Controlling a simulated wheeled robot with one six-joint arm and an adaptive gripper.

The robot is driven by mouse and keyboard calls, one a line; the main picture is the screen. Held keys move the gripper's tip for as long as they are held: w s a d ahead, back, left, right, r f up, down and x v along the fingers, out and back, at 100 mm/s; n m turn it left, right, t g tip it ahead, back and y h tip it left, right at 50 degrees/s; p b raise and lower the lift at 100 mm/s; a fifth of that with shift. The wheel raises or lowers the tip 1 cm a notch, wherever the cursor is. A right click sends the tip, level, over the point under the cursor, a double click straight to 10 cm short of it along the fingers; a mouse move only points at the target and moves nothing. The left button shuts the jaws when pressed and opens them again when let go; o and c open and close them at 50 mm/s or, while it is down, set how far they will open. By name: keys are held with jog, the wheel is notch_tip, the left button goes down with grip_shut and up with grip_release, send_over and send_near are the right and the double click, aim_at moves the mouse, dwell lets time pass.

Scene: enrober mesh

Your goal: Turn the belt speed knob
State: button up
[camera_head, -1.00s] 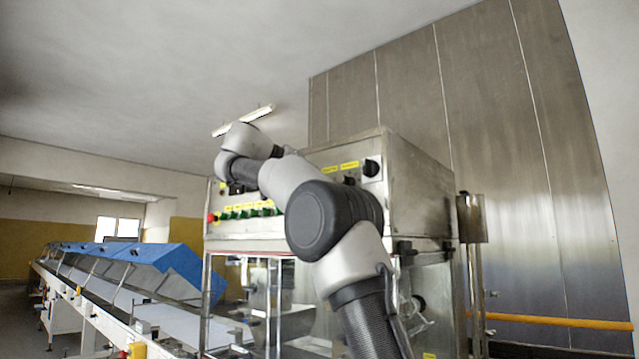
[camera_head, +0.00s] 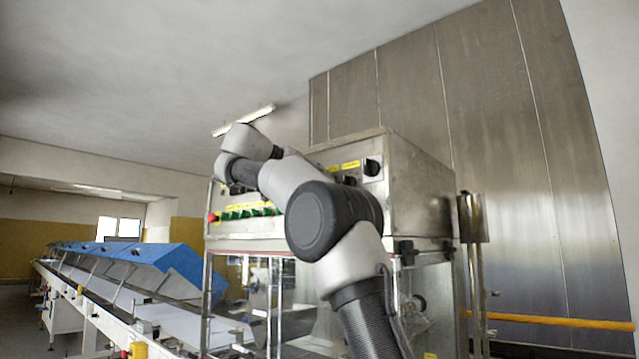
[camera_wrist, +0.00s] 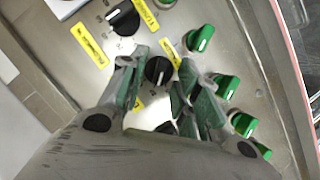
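In the wrist view a round black knob (camera_wrist: 158,70) with a white pointer line sits on the steel panel between the fingertips of my gripper (camera_wrist: 158,66). The fingers, with green pads, are spread on either side of the knob. A thin gap seems to remain, but I cannot tell whether either tip touches it. A second black knob (camera_wrist: 122,18) is farther up the panel, outside the fingers. The label text is unreadable, so I cannot tell which knob is the belt speed one. In the head view my arm hides the gripper and part of the panel.
Green knobs (camera_wrist: 226,87) line the panel close to the right finger. Yellow labels (camera_wrist: 88,44) sit beside the knobs. In the head view the steel cabinet (camera_head: 418,195) bears a red button (camera_head: 211,218), and a conveyor with blue covers (camera_head: 165,262) runs off left.

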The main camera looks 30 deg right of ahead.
jog(key=v, duration=0.7)
jog(key=shift+a, duration=0.25)
